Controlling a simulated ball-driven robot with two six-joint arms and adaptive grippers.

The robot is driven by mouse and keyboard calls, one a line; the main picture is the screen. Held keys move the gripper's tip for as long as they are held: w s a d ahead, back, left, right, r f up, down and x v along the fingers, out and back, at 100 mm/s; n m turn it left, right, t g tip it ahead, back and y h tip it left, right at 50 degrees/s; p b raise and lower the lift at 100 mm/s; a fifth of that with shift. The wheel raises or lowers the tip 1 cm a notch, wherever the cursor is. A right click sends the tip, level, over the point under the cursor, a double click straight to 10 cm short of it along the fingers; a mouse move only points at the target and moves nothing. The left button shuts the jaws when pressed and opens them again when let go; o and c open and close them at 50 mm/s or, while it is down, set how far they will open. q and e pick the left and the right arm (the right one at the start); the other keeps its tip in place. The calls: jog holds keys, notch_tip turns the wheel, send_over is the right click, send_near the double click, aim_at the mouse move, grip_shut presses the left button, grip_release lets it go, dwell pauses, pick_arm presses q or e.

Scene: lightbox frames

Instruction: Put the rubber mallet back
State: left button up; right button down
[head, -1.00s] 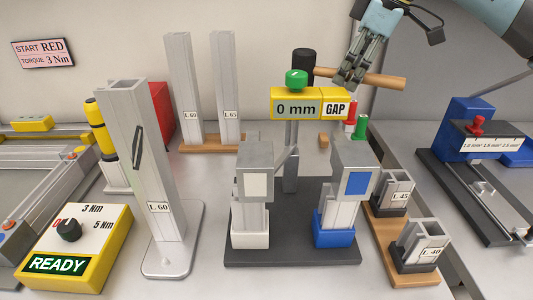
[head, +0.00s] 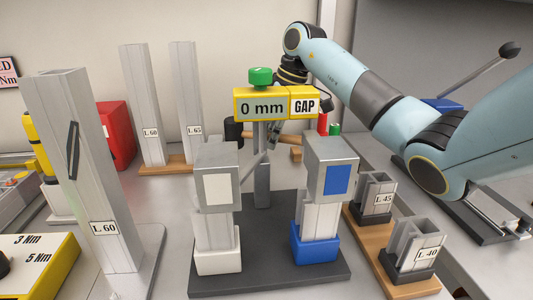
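The rubber mallet has a black head (head: 233,132) and a wooden handle (head: 256,137). It lies level behind the gap fixture, low near the table, partly hidden by the fixture's post and display. My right gripper (head: 274,132) points down at the handle, its fingers closed about it. The yellow GAP display hides part of the gripper. A small wooden block (head: 296,154) stands just below the handle's right end. I cannot tell whether the mallet touches it. My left gripper is not in view.
The gap fixture's display (head: 262,105) reads 0 mm and has a green button (head: 260,76) on top. Tall L 60 and L 65 profiles (head: 188,90) stand behind left. Red and green cylinders (head: 335,129) stand right of the mallet. L 45 and L 40 pieces (head: 415,240) stand at front right.

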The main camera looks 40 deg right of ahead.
jog(key=shift+w+a+f, duration=0.1)
jog(key=shift+w+f, duration=0.25)
jog(key=shift+w, duration=0.05)
jog(key=shift+f, duration=1.8)
jog(key=shift+f, duration=0.1)
jog(key=c, duration=1.2)
grip_release()
jog(key=shift+s+f, duration=0.1)
jog(key=shift+o, duration=0.2)
jog(key=v, duration=1.2)
jog(key=shift+p, duration=0.4)
